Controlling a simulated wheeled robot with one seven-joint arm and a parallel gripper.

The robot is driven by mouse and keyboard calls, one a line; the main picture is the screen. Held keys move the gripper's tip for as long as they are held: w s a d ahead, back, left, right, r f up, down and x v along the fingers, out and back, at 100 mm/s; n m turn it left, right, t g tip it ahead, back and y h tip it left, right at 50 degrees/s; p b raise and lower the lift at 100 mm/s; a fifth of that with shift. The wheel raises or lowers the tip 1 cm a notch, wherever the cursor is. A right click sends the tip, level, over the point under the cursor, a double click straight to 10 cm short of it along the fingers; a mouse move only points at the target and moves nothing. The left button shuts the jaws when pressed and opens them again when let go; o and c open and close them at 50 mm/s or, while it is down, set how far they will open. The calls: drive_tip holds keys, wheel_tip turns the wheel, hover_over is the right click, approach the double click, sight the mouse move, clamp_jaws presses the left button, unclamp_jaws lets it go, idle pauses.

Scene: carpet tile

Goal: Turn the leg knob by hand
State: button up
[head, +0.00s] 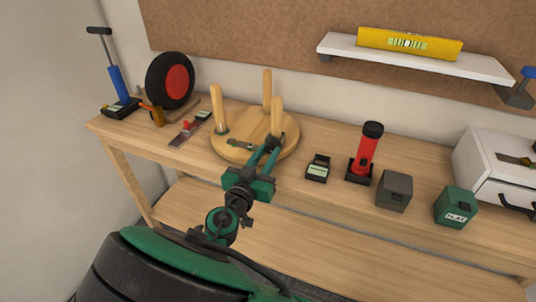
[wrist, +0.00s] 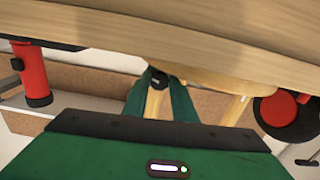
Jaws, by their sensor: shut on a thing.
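An upside-down round wooden stool (head: 225,146) lies on the workbench with three pale legs pointing up. My gripper (head: 274,144) reaches in from the front and is shut at the base of the front right leg (head: 277,113). In the wrist view, which is upside down, my gripper's green fingers (wrist: 159,82) stand on both sides of a dark knob (wrist: 160,77) where the leg meets the seat. The fingers partly hide the knob, and its turn angle cannot be made out. The leg also shows between the fingers (wrist: 154,104).
A red wheel (head: 177,83), a blue pump (head: 119,84) and a small tool strip (head: 187,127) lie left of the stool. A small meter (head: 318,168), a red flashlight (head: 367,150), a grey box (head: 394,191) and a green box (head: 455,207) stand to the right.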

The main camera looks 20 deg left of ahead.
drive_tip(key=shift+n, duration=0.5)
drive_tip(key=o, duration=1)
drive_tip(key=shift+o, duration=0.2)
drive_tip(key=s, duration=1)
drive_tip(key=shift+s+a, duration=0.4)
drive_tip(key=shift+a, duration=0.05)
